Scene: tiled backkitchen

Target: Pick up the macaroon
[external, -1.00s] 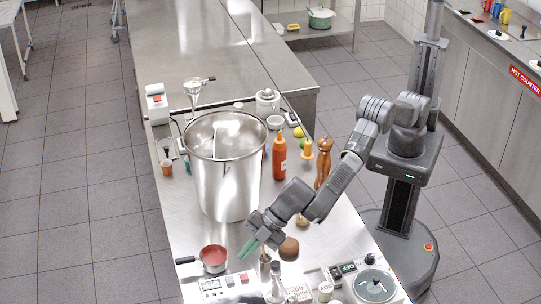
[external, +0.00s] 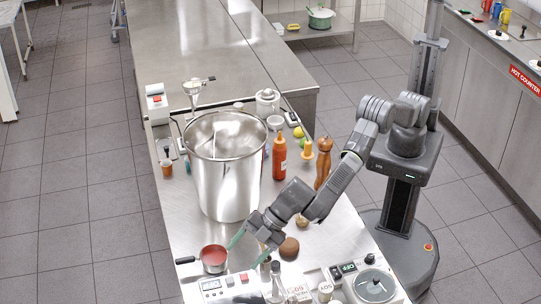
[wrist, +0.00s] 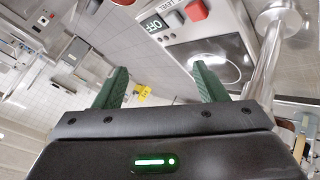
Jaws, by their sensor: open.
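I cannot make out a macaroon for certain in either view. A brown round thing (external: 289,248) lies on the steel counter, just right of my gripper; a smaller tan round thing (external: 302,221) lies behind it. I cannot tell what either is. My gripper (external: 250,250) is open and empty above the front part of the counter, its green fingers spread apart. In the wrist view my gripper (wrist: 160,84) shows both fingers with nothing held between them.
A large steel pot (external: 222,175) stands just behind my gripper. A saucepan with red contents (external: 213,259) is to its left. A sauce bottle (external: 279,158) and pepper mill (external: 323,163) stand farther back. A device (wrist: 205,60) with an OFF display shows in the wrist view.

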